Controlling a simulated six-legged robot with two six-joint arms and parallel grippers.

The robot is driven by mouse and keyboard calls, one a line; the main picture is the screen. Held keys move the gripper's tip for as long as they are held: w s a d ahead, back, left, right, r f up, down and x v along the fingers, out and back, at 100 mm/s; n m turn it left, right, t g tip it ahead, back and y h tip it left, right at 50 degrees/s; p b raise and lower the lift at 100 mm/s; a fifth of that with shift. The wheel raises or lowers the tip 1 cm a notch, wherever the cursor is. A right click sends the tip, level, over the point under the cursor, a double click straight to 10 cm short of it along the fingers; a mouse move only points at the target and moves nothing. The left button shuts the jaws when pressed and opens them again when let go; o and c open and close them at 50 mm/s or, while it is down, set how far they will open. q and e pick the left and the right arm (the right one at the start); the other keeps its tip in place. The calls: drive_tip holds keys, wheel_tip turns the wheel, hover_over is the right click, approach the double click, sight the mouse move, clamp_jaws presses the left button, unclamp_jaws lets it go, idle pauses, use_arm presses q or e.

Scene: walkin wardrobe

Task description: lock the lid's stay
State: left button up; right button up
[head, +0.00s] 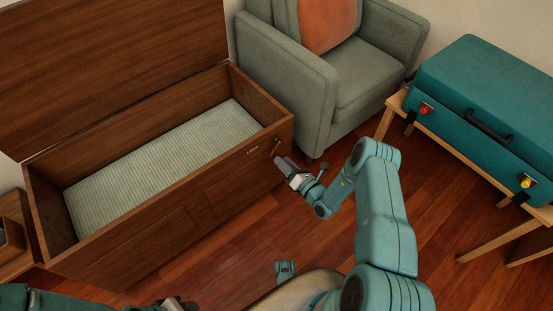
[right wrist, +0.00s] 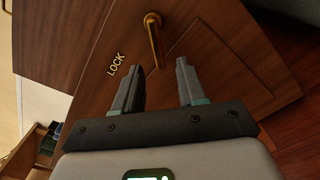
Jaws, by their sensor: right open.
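A long wooden chest (head: 150,205) stands at left with its lid (head: 100,60) raised behind it. A brass lever (head: 277,146) is on the chest's front near its right end. In the right wrist view the lever (right wrist: 155,42) points away from the LOCK lettering (right wrist: 116,64), which is beside it. My right gripper (head: 281,166) is open in front of the lever. In the right wrist view my right gripper (right wrist: 157,68) shows the lever between and beyond its fingertips, apparently untouched. My left gripper (head: 176,304) is partly cut off at the bottom edge. The stay itself is not visible.
A pale ribbed lining (head: 165,165) covers the chest's floor. A green armchair (head: 300,85) with an orange cushion stands right of the chest. A teal case (head: 480,115) rests on a wooden stand (head: 395,100) at right. Wooden floor (head: 440,190) is clear between.

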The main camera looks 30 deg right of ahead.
sight(274, 153)
drive_tip(key=shift+w+a+b, duration=0.2)
drive_tip(key=shift+w+b, duration=0.25)
drive_tip(key=shift+w, duration=1.7)
clamp_jaws()
drive_tip(key=shift+a, duration=0.1)
drive_tip(key=m, duration=0.1)
drive_tip(key=r+m, duration=0.1)
drive_tip(key=m, duration=0.1)
drive_tip(key=shift+s+a, duration=0.1)
drive_tip(key=shift+a, duration=0.3)
drive_tip(key=shift+a+r+m+p, duration=0.15)
drive_tip(key=shift+r+m+p, duration=0.15)
drive_tip(key=shift+m, duration=0.8)
drive_tip(key=shift+a+r+m+p, duration=0.15)
drive_tip(key=shift+r+m, duration=0.2)
drive_tip(key=shift+m, duration=0.75)
unclamp_jaws()
drive_tip(key=shift+d, duration=0.1)
